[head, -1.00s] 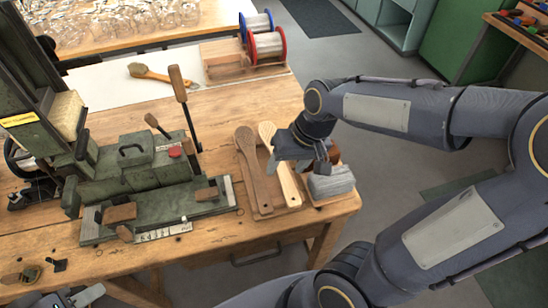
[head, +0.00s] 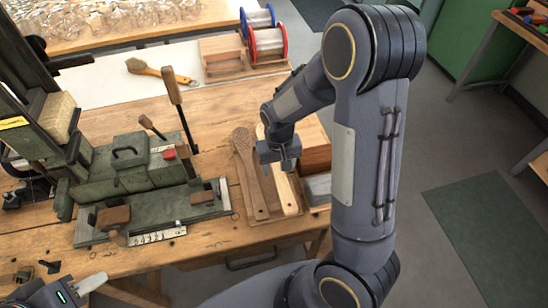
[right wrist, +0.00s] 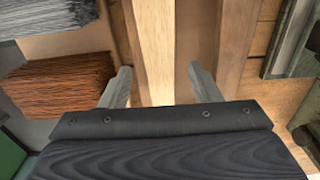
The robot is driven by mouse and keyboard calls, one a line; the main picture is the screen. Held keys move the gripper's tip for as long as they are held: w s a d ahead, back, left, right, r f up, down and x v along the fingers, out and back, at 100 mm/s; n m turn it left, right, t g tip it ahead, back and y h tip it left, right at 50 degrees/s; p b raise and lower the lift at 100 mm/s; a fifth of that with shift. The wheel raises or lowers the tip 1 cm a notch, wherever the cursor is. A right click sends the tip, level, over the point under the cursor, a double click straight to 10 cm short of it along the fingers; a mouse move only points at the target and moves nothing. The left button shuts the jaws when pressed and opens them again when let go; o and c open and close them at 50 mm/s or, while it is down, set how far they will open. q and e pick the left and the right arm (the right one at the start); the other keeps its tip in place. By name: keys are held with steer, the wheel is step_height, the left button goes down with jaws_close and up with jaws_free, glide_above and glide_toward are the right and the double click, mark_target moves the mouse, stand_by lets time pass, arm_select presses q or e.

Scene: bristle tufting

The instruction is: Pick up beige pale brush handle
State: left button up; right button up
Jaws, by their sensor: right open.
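The pale beige brush handle (head: 289,194) lies on a wooden tray on the workbench, its upper part hidden by my right gripper (head: 276,167). In the right wrist view the pale handle (right wrist: 155,45) runs lengthwise between the open fingers of the right gripper (right wrist: 161,88), with a gap on each side. A darker brown handle (head: 255,184) lies to its left; it also shows in the right wrist view (right wrist: 236,40), close to one finger. My left gripper (head: 88,284) shows partly at the bottom left corner, and its opening is unclear.
Brown bristles (right wrist: 62,82) and grey bristles (head: 318,189) sit in a box right of the pale handle. The green tufting machine (head: 130,175) stands left of the handles. Spools (head: 268,40) and another brush (head: 155,72) lie farther back.

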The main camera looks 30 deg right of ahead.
steer(key=shift+f, duration=0.3)
steer(key=c, duration=1.1)
steer(key=shift+r, duration=0.1)
